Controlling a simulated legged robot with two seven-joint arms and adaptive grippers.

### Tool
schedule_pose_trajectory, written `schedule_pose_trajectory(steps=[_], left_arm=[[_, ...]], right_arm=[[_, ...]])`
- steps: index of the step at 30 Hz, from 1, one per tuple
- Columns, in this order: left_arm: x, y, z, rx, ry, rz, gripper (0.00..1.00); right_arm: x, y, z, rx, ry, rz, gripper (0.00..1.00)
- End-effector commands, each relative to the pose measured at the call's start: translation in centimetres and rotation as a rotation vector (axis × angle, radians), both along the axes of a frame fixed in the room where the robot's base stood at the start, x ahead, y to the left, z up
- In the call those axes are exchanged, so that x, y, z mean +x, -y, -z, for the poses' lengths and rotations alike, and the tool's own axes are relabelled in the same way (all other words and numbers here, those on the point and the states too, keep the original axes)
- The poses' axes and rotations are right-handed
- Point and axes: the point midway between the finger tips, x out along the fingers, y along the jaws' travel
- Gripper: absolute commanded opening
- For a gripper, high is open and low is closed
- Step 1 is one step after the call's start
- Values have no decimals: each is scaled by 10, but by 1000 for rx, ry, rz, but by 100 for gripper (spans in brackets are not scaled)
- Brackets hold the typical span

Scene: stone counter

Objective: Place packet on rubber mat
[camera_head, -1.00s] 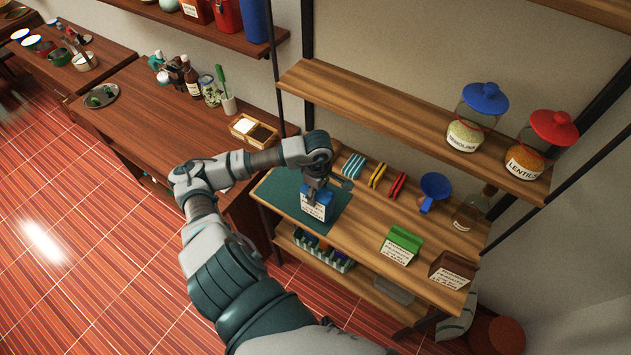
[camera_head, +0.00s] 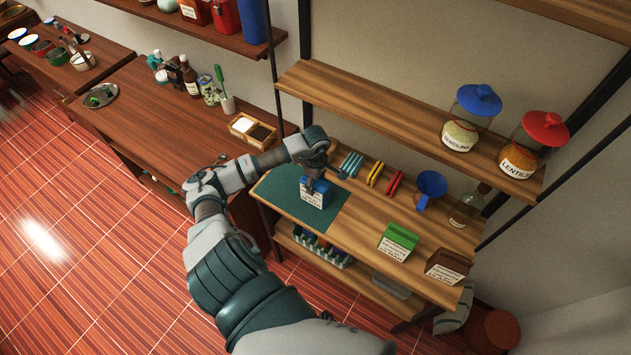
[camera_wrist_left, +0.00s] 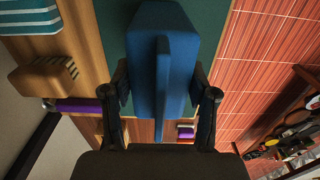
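The blue packet (camera_head: 315,194) with a white label is upright over the rubber mat (camera_head: 284,188), a dark green sheet on the left end of the wooden shelf. My left gripper (camera_head: 317,174) is above it, pointing down, with its fingers on the packet's sides. In the left wrist view the packet (camera_wrist_left: 163,60) sits between the two fingers (camera_wrist_left: 163,95), which look pressed on its sides. The mat (camera_wrist_left: 112,20) shows behind it. I cannot tell whether the packet's base touches the mat. My right gripper is not in view.
Chip-clip-like striped pieces (camera_head: 350,165), a blue funnel (camera_head: 431,186) and a bottle (camera_head: 467,206) stand along the shelf's back. A green packet (camera_head: 398,240) and a brown packet (camera_head: 447,266) stand at its front right. The shelf middle (camera_head: 365,215) is clear.

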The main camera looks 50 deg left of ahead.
Motion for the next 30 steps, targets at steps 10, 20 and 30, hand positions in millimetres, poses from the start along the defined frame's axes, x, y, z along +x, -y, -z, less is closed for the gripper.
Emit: schedule_pose_trajectory(steps=[10,20,30], left_arm=[[0,0,0,-1,-1,0,83],[2,-1,-34,2,6,0,83],[2,0,-105,0,3,0,83]], right_arm=[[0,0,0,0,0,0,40],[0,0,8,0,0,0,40],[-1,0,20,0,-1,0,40]])
